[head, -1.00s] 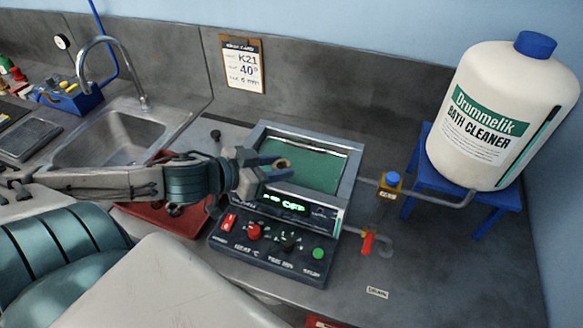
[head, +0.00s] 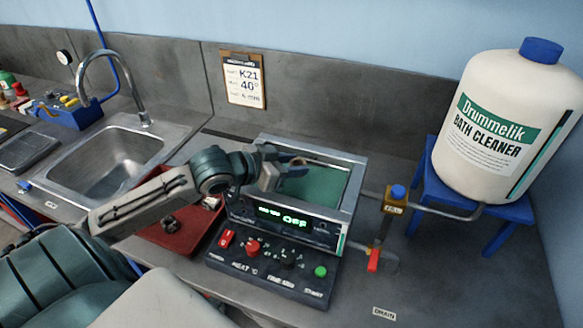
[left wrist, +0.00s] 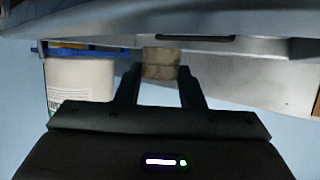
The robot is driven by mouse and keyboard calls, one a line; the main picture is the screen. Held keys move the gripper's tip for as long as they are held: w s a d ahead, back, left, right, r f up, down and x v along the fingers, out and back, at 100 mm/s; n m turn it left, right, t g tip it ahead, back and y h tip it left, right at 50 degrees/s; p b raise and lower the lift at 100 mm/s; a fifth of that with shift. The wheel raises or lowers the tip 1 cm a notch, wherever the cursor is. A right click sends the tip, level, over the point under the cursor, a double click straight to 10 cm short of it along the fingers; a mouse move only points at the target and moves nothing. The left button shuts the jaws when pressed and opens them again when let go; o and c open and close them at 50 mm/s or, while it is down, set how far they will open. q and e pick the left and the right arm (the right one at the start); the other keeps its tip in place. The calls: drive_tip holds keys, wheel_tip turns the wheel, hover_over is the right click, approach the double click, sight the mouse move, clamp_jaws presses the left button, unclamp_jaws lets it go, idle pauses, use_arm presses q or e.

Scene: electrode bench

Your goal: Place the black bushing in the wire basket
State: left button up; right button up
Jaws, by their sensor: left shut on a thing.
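My left gripper (head: 292,167) is shut on a small brownish, ring-like part (head: 298,162) and holds it above the open bath. The part also shows between the two fingertips in the left wrist view (left wrist: 161,63), where it looks tan rather than black; I cannot tell if it is the black bushing. The bath (head: 352,205) is a grey box with a green inside and a lit display reading OFF. I cannot make out a wire basket; the gripper and arm hide part of the bath. My right gripper is not in view.
A red tray (head: 165,240) with small parts lies left of the bath. A sink (head: 110,155) is further left. A valve with pipe (head: 388,225) and a large bath cleaner bottle (head: 500,130) on a blue stand (head: 430,205) are at right. A control panel (head: 265,275) fronts the bath.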

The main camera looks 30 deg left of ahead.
use_arm(q)
drive_tip(key=shift+f, duration=0.75)
drive_tip(key=shift+f, duration=0.2)
drive_tip(key=shift+f, duration=0.45)
drive_tip(key=o, duration=1.1)
drive_tip(key=shift+r, duration=0.15)
